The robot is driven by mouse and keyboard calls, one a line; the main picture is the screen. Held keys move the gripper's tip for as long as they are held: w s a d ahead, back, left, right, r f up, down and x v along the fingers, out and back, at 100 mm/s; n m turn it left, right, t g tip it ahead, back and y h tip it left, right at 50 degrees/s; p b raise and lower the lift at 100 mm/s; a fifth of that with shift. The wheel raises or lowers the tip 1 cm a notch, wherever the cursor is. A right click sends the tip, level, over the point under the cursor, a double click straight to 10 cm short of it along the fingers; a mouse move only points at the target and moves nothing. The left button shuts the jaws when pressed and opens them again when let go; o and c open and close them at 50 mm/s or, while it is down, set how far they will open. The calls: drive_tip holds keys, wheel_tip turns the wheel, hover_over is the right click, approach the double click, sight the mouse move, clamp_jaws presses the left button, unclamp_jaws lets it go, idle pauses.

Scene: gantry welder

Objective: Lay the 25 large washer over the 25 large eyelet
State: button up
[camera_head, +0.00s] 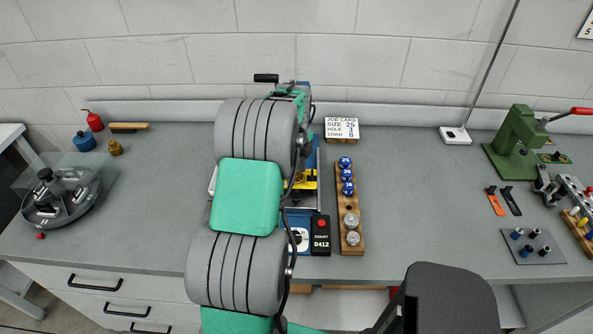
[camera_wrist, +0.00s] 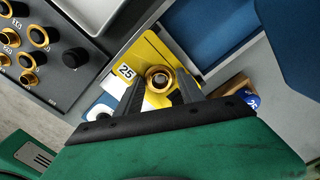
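A brass eyelet or ring (camera_wrist: 158,78) with a dark centre sits on a yellow plate (camera_wrist: 146,54) marked 25 in the wrist view. I cannot tell whether a separate washer lies over the eyelet. My gripper (camera_wrist: 160,82) is over the plate, its two dark fingers apart on either side of the brass ring, with nothing clearly pinched.
A dark tray (camera_wrist: 90,17) with several brass rings and black pieces lies left in the wrist view. A wooden rack (camera_head: 345,207) with blue and metal knobs stands right of the blue machine (camera_head: 318,220). A job card (camera_head: 341,128) reads size 25.

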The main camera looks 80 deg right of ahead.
drive_tip(key=o, duration=0.3)
drive_tip(key=shift+a+f, duration=0.15)
drive_tip(key=shift+f, duration=0.05)
drive_tip(key=shift+o, duration=0.2)
drive_tip(key=shift+r, duration=0.1)
